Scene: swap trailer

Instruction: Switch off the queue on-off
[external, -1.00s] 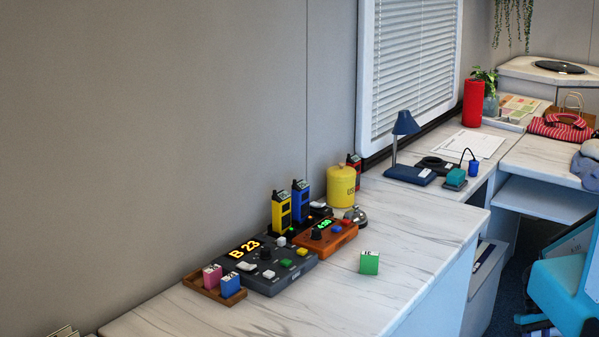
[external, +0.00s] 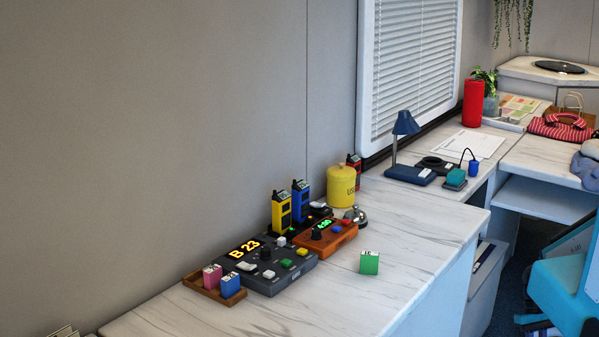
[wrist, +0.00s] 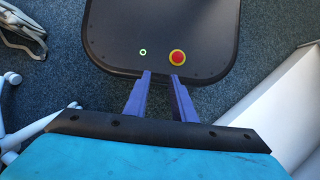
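A dark grey console (external: 291,276) with a lit orange display (external: 244,249) reading "B 23" sits on the marble-look counter. I take it to be the queue unit. It carries a black knob (external: 266,254), a white rocker-like control (external: 246,266), and small white, green and yellow controls. I cannot tell which is the on-off or its position. My gripper (wrist: 160,76) shows only in the wrist view, with purple fingers apart and nothing between them. It is away from the console, above the floor and a black panel.
An orange console (external: 326,238) with a green display adjoins it at the right. A wooden tray (external: 205,290) with pink and blue blocks is at the left. Radios, a yellow canister (external: 341,186) and a bell stand behind. A green block (external: 369,263) stands on otherwise clear counter.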

